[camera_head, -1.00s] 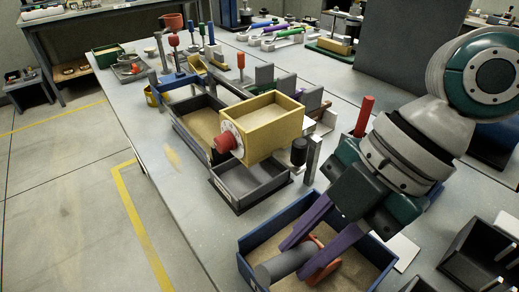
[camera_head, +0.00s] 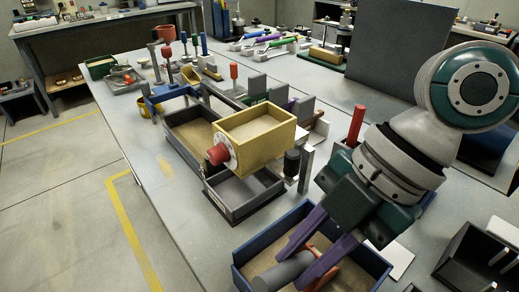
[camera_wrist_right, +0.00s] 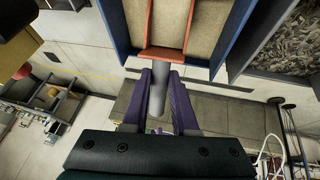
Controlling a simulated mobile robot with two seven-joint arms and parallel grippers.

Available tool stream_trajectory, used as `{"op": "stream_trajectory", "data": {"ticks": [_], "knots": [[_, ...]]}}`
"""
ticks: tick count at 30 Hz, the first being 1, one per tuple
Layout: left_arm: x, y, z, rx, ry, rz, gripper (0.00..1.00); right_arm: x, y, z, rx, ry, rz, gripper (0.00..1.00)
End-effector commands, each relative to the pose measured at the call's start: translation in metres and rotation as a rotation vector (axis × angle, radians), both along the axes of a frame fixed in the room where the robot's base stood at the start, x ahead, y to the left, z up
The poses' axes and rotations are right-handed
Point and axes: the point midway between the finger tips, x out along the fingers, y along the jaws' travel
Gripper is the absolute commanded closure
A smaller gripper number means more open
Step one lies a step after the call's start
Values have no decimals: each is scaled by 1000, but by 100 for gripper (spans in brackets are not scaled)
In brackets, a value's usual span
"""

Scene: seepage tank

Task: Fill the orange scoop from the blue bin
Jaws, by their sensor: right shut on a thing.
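The blue bin (camera_head: 238,278) stands at the front of the bench and holds tan sand. My right gripper (camera_head: 295,268), with purple fingers, reaches down into the bin from the right. It is shut on the grey handle (camera_head: 284,272) of the orange scoop (camera_head: 322,271). In the wrist view, the handle (camera_wrist_right: 158,95) sits between the fingers (camera_wrist_right: 159,82). The scoop (camera_wrist_right: 163,54) lies within the blue walls there. Tan shows between its orange sides, but I cannot tell how much sand it holds. In the head view, the fingers partly hide the scoop. My left gripper is not in view.
A yellow box (camera_head: 256,135) with a red knob (camera_head: 218,155) is above a dark tray (camera_head: 238,198) behind the bin. A red-topped post (camera_head: 356,125) and a small metal post (camera_head: 306,170) stand nearby. Black compartments (camera_head: 478,258) are at right.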

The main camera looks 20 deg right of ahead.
Motion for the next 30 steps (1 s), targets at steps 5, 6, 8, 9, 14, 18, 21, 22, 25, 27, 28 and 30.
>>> {"op": "stream_trajectory", "data": {"ticks": [5,6,8,9,14,18,21,22,25,27,28,30], "knots": [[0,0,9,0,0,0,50,-4,11,5,3,1,2,100],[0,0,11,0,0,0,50,-5,13,6,2,1,3,100],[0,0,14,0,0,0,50,-6,17,7,5,0,3,100],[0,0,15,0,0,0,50,-7,20,8,4,1,2,100],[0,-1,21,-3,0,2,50,-10,29,10,4,0,2,100],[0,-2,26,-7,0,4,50,-13,36,11,3,0,2,100],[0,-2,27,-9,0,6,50,-14,39,11,3,0,1,100],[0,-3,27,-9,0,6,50,-14,40,11,3,0,1,100],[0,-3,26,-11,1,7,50,-14,40,10,3,0,0,100],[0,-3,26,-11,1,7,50,-14,40,10,3,0,0,100],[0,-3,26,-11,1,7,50,-14,40,10,3,0,0,100],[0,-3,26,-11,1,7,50,-14,39,10,3,0,0,100]]}}
